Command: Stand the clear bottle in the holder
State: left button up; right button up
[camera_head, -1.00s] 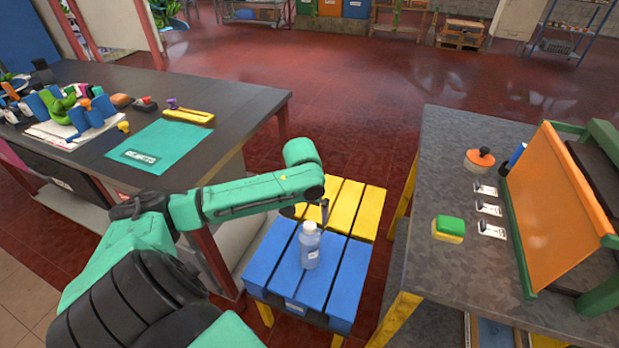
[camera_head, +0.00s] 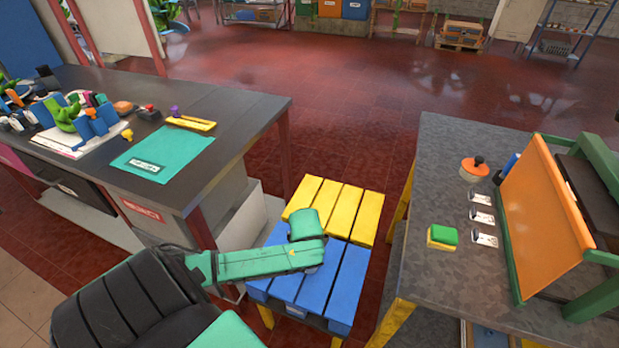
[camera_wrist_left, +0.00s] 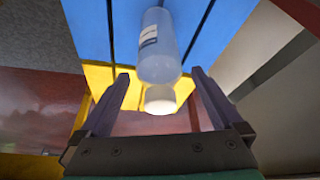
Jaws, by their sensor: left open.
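The clear bottle (camera_wrist_left: 157,45), with a pale cap (camera_wrist_left: 160,99) and a small label, is on the blue slats of the stool in the left wrist view. My left gripper (camera_wrist_left: 160,75) is open, with one finger on each side of the bottle's cap end and gaps visible on both sides. In the head view my left forearm reaches over the stool and hides the bottle and the fingers. I cannot make out a bottle holder for certain. My right gripper is not in view.
The blue and yellow slatted stool (camera_head: 348,285) stands between two benches. The grey right bench (camera_head: 433,290) carries an orange board (camera_head: 540,225), a green-yellow sponge (camera_head: 442,237) and an orange-lidded pot (camera_head: 474,168). The dark left bench (camera_head: 235,110) has a teal mat (camera_head: 180,150) and clutter.

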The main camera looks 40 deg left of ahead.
pick_arm(q)
jog(key=x, duration=0.4)
jog(key=shift+w+f, duration=0.2)
jog(key=shift+f, duration=0.1)
jog(key=shift+r, duration=0.1)
grip_shut()
jog(key=shift+r, duration=0.1)
